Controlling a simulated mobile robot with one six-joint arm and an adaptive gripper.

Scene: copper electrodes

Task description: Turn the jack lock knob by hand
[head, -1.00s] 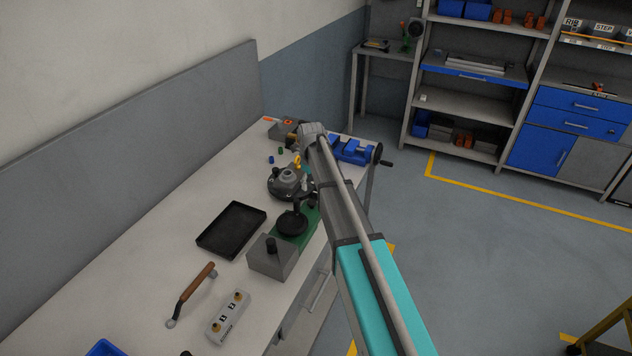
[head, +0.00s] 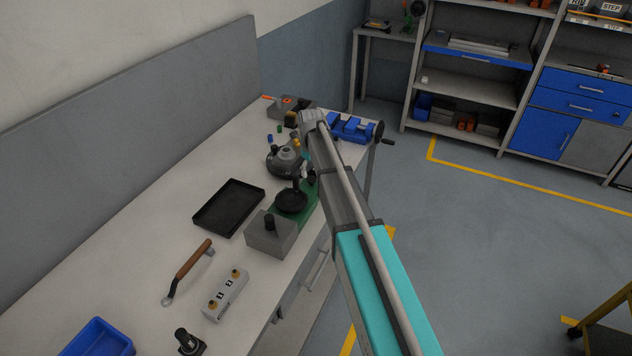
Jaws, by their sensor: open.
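I cannot tell for sure which part is the jack lock knob. A grey block with a black knob (head: 268,222) on top stands on the bench beside a green base (head: 308,207). The green base carries a round black disc (head: 291,202). Behind it is a round grey fixture (head: 284,161) with a dark base. My arm reaches out from the lower right, its wrist end above the right edge of the bench, near these devices. My gripper's fingers are hidden behind the arm, so I cannot see whether they touch anything.
A black tray (head: 229,207), a wooden-handled tool (head: 189,270), a grey box with two brass knobs (head: 225,295) and a blue bin (head: 98,341) lie on the bench (head: 115,270). A blue vise (head: 351,128) sits at its far end. Shelves stand beyond the clear floor.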

